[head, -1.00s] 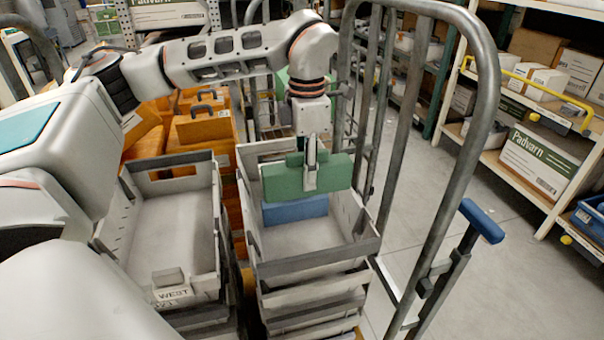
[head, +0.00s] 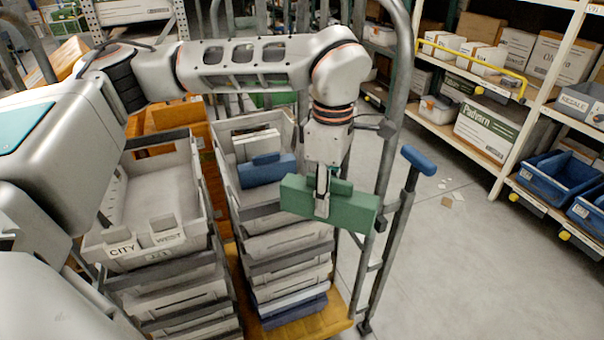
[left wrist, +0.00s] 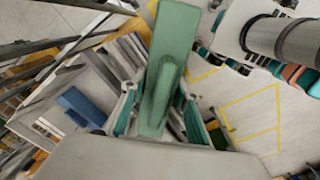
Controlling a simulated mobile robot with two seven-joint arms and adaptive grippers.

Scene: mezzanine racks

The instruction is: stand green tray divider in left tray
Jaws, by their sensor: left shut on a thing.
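My left gripper (head: 322,203) is shut on the green tray divider (head: 350,211) and holds it upright by its raised middle grip. The divider hangs at the right side of the right-hand tray (head: 222,165), partly beyond its rim. It also fills the middle of the left wrist view (left wrist: 172,65). The left tray (head: 152,192) tops the left stack, with paper labels reading CITY and WEST on its front; its visible floor is bare. A blue divider (head: 264,172) stands in the right-hand tray. My right gripper is not in view.
Both stacks of grey trays (head: 285,245) stand on a yellow-edged trolley base (head: 318,322). Its tall metal frame (head: 395,150) rises close to the divider. Orange cases (head: 170,118) stand behind.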

